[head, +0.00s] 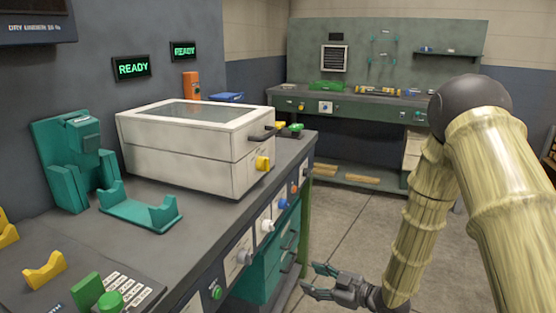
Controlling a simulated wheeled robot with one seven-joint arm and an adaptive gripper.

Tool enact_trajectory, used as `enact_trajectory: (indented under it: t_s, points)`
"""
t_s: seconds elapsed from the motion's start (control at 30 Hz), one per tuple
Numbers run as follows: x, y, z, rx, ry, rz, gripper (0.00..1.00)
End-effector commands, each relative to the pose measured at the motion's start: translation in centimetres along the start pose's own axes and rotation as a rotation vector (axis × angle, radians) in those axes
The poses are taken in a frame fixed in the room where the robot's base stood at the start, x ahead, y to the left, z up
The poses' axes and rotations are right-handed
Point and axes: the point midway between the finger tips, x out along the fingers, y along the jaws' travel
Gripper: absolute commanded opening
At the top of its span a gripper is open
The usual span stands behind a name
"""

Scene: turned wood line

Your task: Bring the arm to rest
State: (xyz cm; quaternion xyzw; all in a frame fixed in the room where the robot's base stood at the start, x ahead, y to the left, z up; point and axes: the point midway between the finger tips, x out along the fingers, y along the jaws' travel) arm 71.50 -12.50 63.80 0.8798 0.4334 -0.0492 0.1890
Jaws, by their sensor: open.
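My arm shows at the right of the head view as bamboo-like links with a dark round joint. It bends down toward the floor. My gripper (322,282) is at the lower middle, in front of the bench drawers and clear of the bench edge. Its dark fingers with teal tips are apart, and nothing shows between them.
A workbench (190,210) runs along the left, holding a white lidded box (195,150), a teal stand (75,160), a teal cradle (140,210) and yellow cradles (45,270). A green bench (350,105) stands at the back. The concrete floor (345,215) between is clear.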

Motion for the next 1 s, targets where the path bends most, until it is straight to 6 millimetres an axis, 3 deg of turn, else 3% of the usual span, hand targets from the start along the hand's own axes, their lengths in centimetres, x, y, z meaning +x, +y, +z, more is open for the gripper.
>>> enact_trajectory:
  t_s: [0.03, 0.2, 0.37, 0.5, 0.7, 1.0]
  points:
    - [-0.3, -1.7, 2.6, 0.07, -0.072, 0.017, 0.53]
    - [-2.7, -7.1, 10.4, 0.297, -0.319, 0.091, 0.53]
    - [-6.5, -12.9, 16.6, 0.491, -0.549, 0.157, 0.53]
    - [-10.7, -18.3, 20.8, 0.649, -0.749, 0.216, 0.53]
    - [-17.3, -25.6, 24.4, 0.838, -1.011, 0.298, 0.53]
    - [-24.9, -33.1, 25.7, 1.01, -1.284, 0.394, 0.53]
